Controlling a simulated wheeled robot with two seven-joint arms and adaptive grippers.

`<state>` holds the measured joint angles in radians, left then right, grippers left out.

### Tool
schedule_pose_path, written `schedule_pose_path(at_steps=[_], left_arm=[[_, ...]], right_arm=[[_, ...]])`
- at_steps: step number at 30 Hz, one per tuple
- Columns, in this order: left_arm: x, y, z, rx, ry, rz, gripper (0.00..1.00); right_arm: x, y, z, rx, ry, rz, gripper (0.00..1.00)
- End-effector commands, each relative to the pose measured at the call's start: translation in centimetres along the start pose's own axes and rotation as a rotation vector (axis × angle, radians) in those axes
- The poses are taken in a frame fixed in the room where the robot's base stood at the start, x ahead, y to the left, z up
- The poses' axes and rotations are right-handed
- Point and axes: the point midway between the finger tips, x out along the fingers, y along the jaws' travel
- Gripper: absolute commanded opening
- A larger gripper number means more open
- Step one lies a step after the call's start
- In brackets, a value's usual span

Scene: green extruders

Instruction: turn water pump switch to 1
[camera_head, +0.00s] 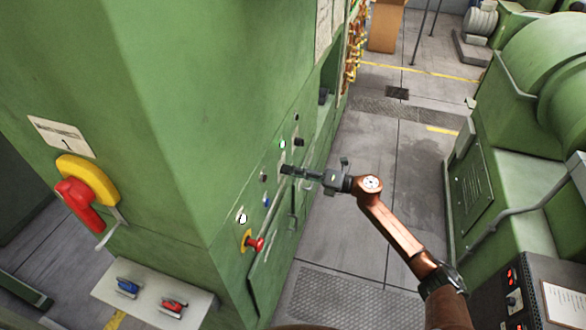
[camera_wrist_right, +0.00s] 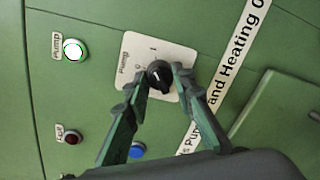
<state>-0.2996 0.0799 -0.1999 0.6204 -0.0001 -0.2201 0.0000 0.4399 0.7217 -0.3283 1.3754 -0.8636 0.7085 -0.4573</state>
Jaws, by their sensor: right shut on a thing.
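The water pump switch (camera_wrist_right: 159,76) is a black round knob with a white mark, on a white plate (camera_wrist_right: 129,50) lettered "Pump" on the green cabinet. My right gripper (camera_wrist_right: 161,82) is shut on the knob, one finger on each side of it in the wrist view. In the head view my right gripper (camera_head: 288,170) reaches the cabinet's side panel and hides the knob. The marks by the knob are small and I cannot tell its exact setting. My left gripper is not in view.
A lit green button (camera_wrist_right: 74,50), a dark red lamp (camera_wrist_right: 73,137) and a blue button (camera_wrist_right: 137,150) surround the switch. A red emergency knob (camera_head: 255,244) sticks out below. Green machinery (camera_head: 510,170) stands across the clear grey floor aisle.

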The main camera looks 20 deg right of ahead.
Motion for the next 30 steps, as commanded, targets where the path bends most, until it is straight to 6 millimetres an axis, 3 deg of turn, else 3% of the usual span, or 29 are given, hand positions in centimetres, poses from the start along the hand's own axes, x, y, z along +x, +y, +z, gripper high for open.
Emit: schedule_pose_path(at_steps=[12,29,30], left_arm=[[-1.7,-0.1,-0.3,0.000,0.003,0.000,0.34],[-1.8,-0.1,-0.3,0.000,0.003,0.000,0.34],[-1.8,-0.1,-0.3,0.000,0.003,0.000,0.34]], right_arm=[[0.0,0.1,0.2,0.204,0.008,-0.002,0.00],[0.0,0.0,0.1,0.238,0.010,-0.002,0.00],[0.0,0.0,0.1,0.238,0.010,-0.002,0.24]])
